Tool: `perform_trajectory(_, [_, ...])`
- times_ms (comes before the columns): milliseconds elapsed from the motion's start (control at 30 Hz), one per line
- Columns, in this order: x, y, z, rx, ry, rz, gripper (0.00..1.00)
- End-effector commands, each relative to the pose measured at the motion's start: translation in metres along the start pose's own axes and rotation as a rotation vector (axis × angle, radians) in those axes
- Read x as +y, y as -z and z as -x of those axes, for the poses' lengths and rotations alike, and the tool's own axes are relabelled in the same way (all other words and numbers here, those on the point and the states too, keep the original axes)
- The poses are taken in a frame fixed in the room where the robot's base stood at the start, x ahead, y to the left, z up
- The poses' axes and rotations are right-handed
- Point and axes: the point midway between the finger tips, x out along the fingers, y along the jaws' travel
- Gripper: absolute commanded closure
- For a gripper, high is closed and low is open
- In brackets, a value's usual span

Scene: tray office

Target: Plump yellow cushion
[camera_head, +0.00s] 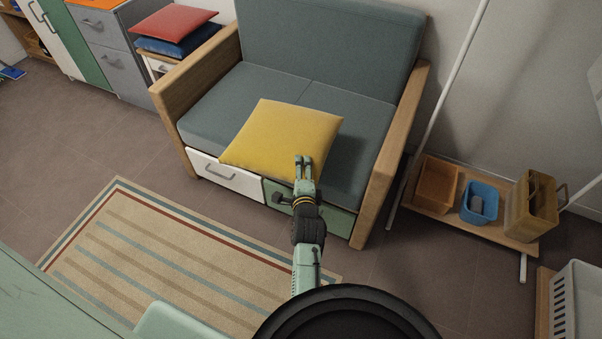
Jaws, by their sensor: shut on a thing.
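The plump yellow cushion (278,132) is over the front of the grey-blue sofa seat (225,100), with its near edge reaching past the seat's front. My gripper (304,160) is at the cushion's near right edge, with its fingers shut on it. The part of the cushion between the fingers is mostly hidden. I cannot tell whether the cushion rests on the seat or hangs just above it.
The sofa has wooden arms (385,150) on both sides and drawers below. A striped rug (150,245) lies in front. A low rack (480,225) with bins stands at right. Red (172,20) and blue (178,42) cushions lie stacked at upper left.

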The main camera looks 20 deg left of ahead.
Motion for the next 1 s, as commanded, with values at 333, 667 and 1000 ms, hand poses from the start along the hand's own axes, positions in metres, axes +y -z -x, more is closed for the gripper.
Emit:
perform_trajectory(333, [-0.018,-0.002,0.006,0.0,0.0,-0.001,0.81])
perform_trajectory(667, [0.049,0.007,-0.017,0.0,0.002,-0.001,0.81])
perform_trajectory(1000, [0.046,0.006,-0.015,0.0,0.003,-0.001,0.81])
